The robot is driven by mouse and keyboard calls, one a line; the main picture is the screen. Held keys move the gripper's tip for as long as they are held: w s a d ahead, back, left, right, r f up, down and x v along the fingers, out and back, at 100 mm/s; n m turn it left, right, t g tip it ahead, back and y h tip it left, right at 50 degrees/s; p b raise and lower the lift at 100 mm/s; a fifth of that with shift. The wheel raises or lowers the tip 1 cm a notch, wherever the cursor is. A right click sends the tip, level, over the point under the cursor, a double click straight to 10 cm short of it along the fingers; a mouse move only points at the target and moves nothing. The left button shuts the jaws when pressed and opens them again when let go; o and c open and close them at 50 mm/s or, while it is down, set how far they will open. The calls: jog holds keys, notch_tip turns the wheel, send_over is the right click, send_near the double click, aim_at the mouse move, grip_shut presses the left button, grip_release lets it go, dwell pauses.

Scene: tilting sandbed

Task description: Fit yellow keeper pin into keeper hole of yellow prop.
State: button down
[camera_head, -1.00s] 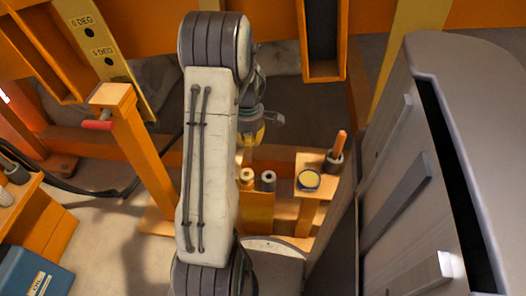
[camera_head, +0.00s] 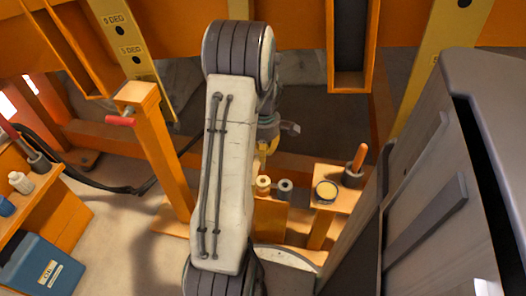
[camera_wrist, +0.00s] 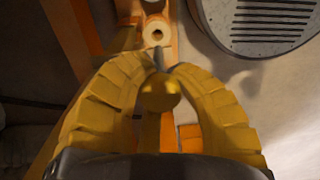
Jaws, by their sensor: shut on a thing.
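My gripper (camera_wrist: 160,72) is shut on the yellow keeper pin (camera_wrist: 159,94). In the wrist view its rounded yellow head sits between the yellow fingers, and a grey shaft shows past the fingertips. In the head view my gripper (camera_head: 267,143) is partly hidden behind my arm, and the pin cannot be made out. Another yellow bar (camera_head: 436,50) leans at the upper right. I cannot tell which is the yellow prop.
An orange post (camera_head: 160,150) with a red-handled pin (camera_head: 120,121) stands left of my arm. A blue box (camera_head: 42,265) is lower left. Floor between is clear.

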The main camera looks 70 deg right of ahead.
jog(key=b, duration=0.3)
send_over(263, 177)
jog(key=a, duration=0.1)
jog(key=shift+s+a+f, duration=0.1)
jog(key=shift+f, duration=1.05)
jog(key=shift+s+a+f, duration=0.1)
jog(key=shift+f, duration=1)
jog(key=shift+f+b, duration=2.85)
jog(key=shift+f, duration=1.2)
jog(key=c, duration=1)
grip_release()
jog(key=shift+r, duration=0.1)
notch_tip(263, 177, up, 12)
jog(key=shift+d+f, duration=0.1)
jog(key=shift+d, duration=0.05)
